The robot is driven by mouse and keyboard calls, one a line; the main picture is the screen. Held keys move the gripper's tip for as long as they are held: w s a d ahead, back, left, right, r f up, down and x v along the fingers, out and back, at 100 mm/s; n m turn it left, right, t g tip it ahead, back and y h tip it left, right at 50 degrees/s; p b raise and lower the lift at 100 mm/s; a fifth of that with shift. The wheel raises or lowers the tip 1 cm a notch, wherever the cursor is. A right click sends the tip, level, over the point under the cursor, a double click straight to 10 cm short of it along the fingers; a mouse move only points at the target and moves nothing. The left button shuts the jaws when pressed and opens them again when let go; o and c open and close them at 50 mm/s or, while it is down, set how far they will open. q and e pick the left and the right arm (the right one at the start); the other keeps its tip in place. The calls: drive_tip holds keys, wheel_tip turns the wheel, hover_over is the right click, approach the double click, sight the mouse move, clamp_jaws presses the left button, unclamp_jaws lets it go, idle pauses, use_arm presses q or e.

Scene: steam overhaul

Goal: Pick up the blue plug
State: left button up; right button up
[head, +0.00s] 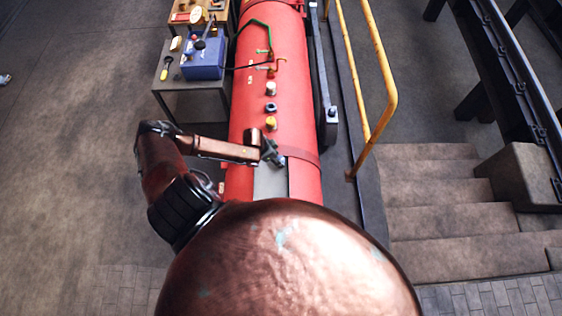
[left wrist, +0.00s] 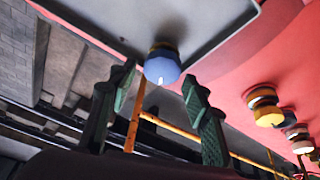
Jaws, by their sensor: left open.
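The blue plug (left wrist: 162,68) shows in the left wrist view as a round, blue-faced knob on a darker collar. It sits by the edge of a grey panel (left wrist: 120,20) on the red boiler. My left gripper (left wrist: 158,88) is open, with its two green fingers on either side of the plug in the picture. The plug appears beyond the fingertips, and I see no contact. In the head view my left gripper (head: 273,153) is low over the boiler (head: 275,60) beside the grey panel, largely hiding that spot. My right gripper is not in view.
A yellow plug (left wrist: 265,106) stands on the boiler near the blue one, with further fittings beyond. A yellow handrail (head: 378,95) and stone steps (head: 430,190) lie to the right. A side table (head: 195,100) with a blue box (head: 204,60) stands left.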

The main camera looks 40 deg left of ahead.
use_arm(q)
drive_tip(key=x, duration=0.4)
drive_tip(key=shift+s+a+f, duration=0.1)
drive_tip(key=shift+a+f, duration=0.05)
drive_tip(key=shift+f, duration=0.05)
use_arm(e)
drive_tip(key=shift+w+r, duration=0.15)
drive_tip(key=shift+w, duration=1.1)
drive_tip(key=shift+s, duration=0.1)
use_arm(q)
drive_tip(key=c, duration=1.1)
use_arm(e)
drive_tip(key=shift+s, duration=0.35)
use_arm(q)
drive_tip(key=shift+o, duration=0.2)
drive_tip(key=shift+r, duration=0.1)
